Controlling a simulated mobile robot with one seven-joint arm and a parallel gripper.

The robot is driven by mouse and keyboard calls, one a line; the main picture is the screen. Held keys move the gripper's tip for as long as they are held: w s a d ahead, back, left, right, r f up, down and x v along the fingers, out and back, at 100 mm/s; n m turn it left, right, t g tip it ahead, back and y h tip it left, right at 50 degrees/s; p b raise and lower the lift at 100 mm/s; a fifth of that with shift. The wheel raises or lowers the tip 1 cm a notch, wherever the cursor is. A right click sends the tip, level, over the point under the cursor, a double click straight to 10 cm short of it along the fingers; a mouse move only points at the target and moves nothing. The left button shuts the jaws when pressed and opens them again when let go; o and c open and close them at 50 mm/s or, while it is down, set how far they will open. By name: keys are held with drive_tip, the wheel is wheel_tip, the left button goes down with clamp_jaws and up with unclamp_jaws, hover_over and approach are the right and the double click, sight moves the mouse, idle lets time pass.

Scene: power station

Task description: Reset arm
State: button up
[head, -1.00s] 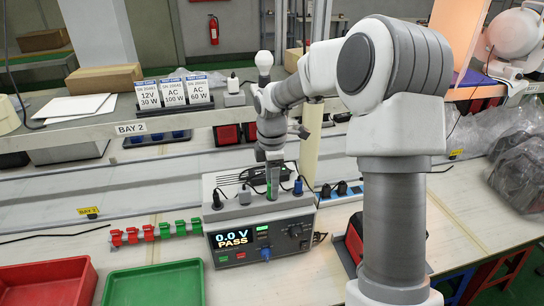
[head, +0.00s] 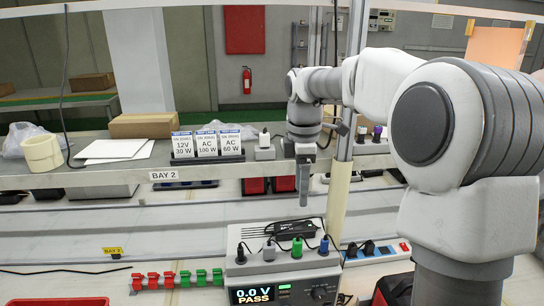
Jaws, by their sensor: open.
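My arm (head: 405,95) reaches in from the right, its wrist bent downward. My gripper (head: 303,190) points down and hangs above the back of the tester, in front of the bay shelf. It is open, with nothing seen in it; the gap between the fingers is hard to make out. The tester (head: 312,272) stands on the bench and its display (head: 256,296) reads "0.0 V PASS". A black plug (head: 240,256), a grey plug (head: 269,251), a green plug (head: 297,248) and a blue plug (head: 324,246) stand upright along its top. A black adapter (head: 293,228) lies behind them.
A power strip (head: 378,253) and red and green clips (head: 178,279) lie on the bench.

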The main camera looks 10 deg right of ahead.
drive_tip(key=s+m+t, duration=0.5)
drive_tip(key=s+m, duration=1.2)
drive_tip(key=s, duration=0.9)
drive_tip(key=shift+d+f, duration=0.15)
drive_tip(key=shift+f, duration=0.05)
drive_tip(key=shift+d, duration=0.1)
